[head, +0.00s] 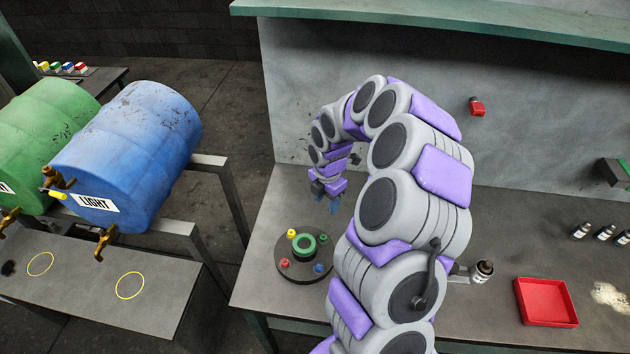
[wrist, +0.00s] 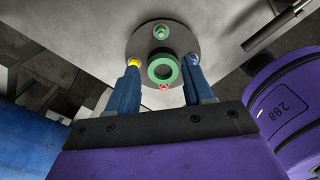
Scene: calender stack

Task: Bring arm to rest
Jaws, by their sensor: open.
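My arm curves over the workbench, and my gripper (head: 327,203) hangs from its end, pointing down with blue fingers apart. Nothing shows between the fingers in the head view. Below and to the left of it, a round dark disc (head: 289,276) lies on the bench, with a green ring (head: 304,244) at its middle and small coloured pegs around it. In the wrist view my gripper (wrist: 162,65) is open, its two fingers framing the green ring (wrist: 152,72) beyond them. A yellow peg and a blue peg show by the fingertips; the gripper looks apart from the disc.
A red tray (head: 546,322) and several small bottles (head: 581,231) are on the bench at right. A blue barrel (head: 140,150) marked LIGHT and a green barrel (head: 45,130) lie on a rack at left. A grey wall panel (head: 300,100) rises behind my arm.

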